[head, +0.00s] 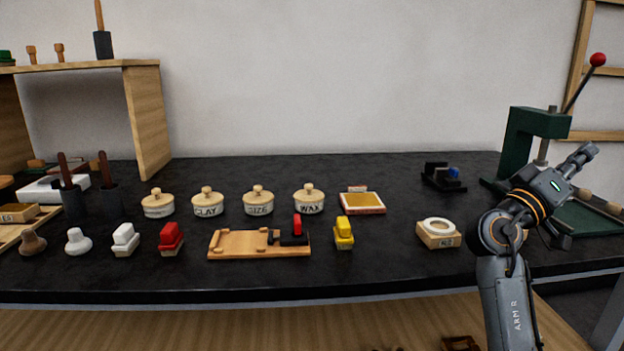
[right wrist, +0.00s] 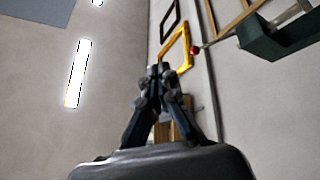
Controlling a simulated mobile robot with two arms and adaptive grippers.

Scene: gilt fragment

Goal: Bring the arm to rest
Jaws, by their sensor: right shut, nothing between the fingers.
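My right gripper (head: 580,156) is raised over the right end of the dark bench, its fingers pointing up and to the right, in front of the green press. In the right wrist view its fingertips (right wrist: 158,72) meet, with nothing between them. Behind the fingers, that view shows the wall, a yellow frame (right wrist: 178,50) and a ceiling light (right wrist: 77,73). My left gripper is in neither view.
The green press (head: 527,130) with a red-knobbed lever stands close behind my right arm. A ring on a wooden block (head: 438,240) sits left of the arm. Lidded pots, stamps, a wooden board (head: 235,244) and a gold-topped pad (head: 362,203) occupy the bench.

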